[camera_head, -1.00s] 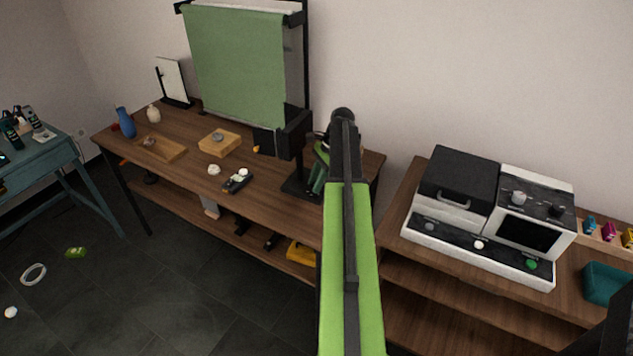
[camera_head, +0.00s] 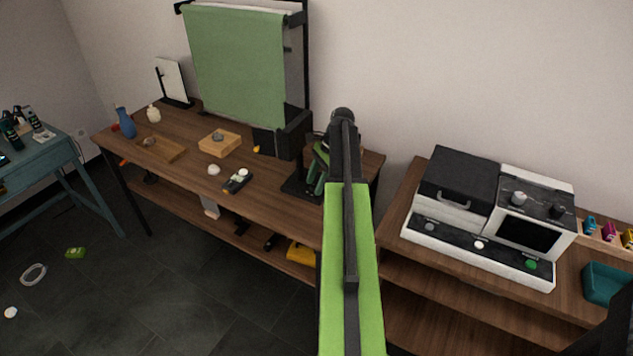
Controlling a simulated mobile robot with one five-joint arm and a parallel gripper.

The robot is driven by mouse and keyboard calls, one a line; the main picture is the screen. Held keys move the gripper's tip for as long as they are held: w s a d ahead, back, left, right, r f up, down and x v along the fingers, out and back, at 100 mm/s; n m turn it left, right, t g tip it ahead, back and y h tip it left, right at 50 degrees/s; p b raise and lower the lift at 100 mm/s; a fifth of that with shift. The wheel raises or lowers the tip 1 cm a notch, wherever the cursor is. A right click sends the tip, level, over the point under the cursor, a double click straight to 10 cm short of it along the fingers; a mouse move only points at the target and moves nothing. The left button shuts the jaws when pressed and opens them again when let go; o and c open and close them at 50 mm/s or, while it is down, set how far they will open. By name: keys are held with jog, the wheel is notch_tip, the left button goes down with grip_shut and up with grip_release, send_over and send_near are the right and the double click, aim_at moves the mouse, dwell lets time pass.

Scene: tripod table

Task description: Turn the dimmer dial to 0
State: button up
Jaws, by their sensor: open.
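A round grey dial (camera_head: 218,138) sits on a light wooden block (camera_head: 220,146) near the middle of the long brown table (camera_head: 205,187). It looks like the dimmer dial, but its marks are too small to read. My green and black arm rises from the bottom of the picture, to the right of the block, with its black joint above the table's right end. Nothing of mine is seen touching the dial.
A green sheet (camera_head: 235,70) hangs from a black stand behind the block. A blue vase (camera_head: 125,122), a wooden tray (camera_head: 163,149) and a dark handheld device (camera_head: 238,181) stand around it. A white appliance with knobs (camera_head: 490,217) is on the right-hand table.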

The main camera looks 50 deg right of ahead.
jog(key=p+v, duration=1.6)
jog(key=v, duration=0.1)
jog(key=shift+r, duration=0.25)
